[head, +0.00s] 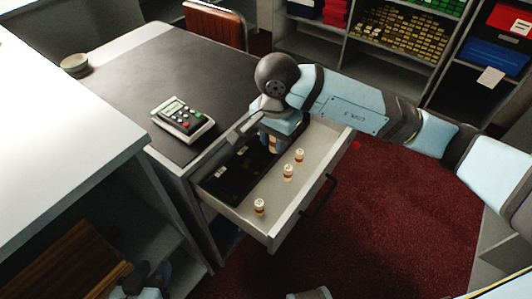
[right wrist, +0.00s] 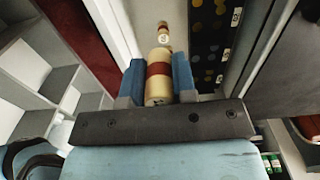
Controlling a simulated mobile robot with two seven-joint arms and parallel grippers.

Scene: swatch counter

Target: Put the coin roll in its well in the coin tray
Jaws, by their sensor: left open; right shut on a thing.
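My right gripper (head: 272,140) is over the open drawer, shut on a cream coin roll with a red-brown band. In the right wrist view the roll (right wrist: 158,86) sits between the two blue fingers (right wrist: 158,82). The dark coin tray (head: 222,186) lies in the drawer's left part, its far end hidden by my gripper. The right wrist view shows its wells, some coins and white labels (right wrist: 209,35). Whether the held roll touches the tray cannot be told. My left gripper (head: 143,280) is open at the lower left edge, only partly visible, away from the drawer.
Several similar rolls, such as a near one (head: 259,207) and a middle one (head: 288,172), stand on the bare drawer floor (head: 262,225) right of the tray. A card terminal (head: 182,119) and a small bowl (head: 74,65) are on the counter (head: 150,75). Shelves stand behind.

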